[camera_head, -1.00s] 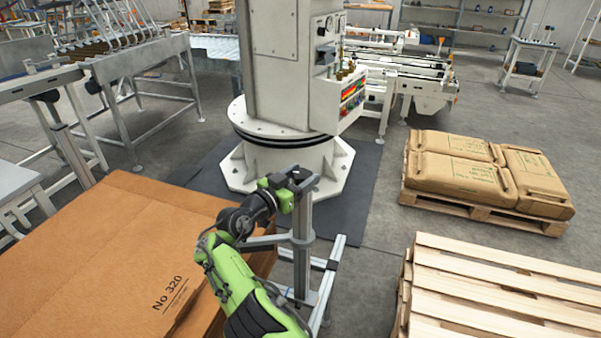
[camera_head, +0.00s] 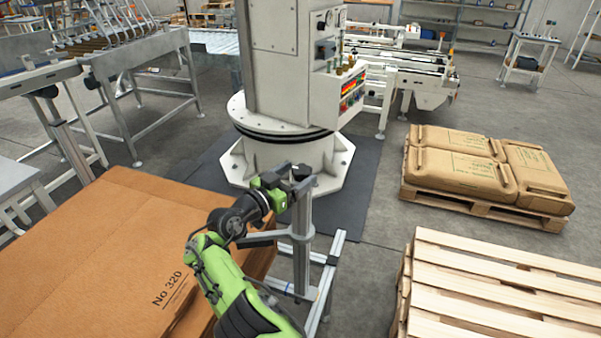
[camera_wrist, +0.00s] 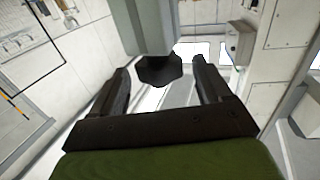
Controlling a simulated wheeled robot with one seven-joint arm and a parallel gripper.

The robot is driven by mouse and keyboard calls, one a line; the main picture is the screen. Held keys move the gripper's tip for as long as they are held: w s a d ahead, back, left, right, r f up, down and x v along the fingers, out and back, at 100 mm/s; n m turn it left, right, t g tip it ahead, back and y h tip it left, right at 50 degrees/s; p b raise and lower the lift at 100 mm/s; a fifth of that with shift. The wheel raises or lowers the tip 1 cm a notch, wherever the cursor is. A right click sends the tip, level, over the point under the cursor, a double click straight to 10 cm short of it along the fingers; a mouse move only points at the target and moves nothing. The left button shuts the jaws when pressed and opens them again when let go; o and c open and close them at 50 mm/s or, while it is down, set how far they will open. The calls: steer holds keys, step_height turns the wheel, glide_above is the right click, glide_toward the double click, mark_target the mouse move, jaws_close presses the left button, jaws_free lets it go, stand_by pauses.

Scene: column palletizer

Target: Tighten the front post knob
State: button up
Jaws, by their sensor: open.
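The post knob (camera_head: 301,171) is a dark lobed knob at the top of a grey metal post (camera_head: 301,225) in front of the white column base. In the wrist view the knob (camera_wrist: 159,70) is black and sits ahead, between the two finger lines. My gripper (camera_head: 285,185) is at the post top in the head view, close to the knob, its fingers partly hidden there. In the wrist view my gripper (camera_wrist: 160,88) is open, one finger on each side of the knob, with gaps between. I cannot tell how deep the knob sits between the fingertips.
A stack of brown cardboard (camera_head: 110,240) marked No 320 lies left of the post. An empty wooden pallet (camera_head: 500,290) is at the lower right. A pallet of brown sacks (camera_head: 480,165) stands behind it. The white column (camera_head: 285,75) rises behind the post.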

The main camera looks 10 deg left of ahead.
steer(key=v, duration=1.3)
steer(key=shift+s+a, duration=0.15)
steer(key=shift+s, duration=0.15)
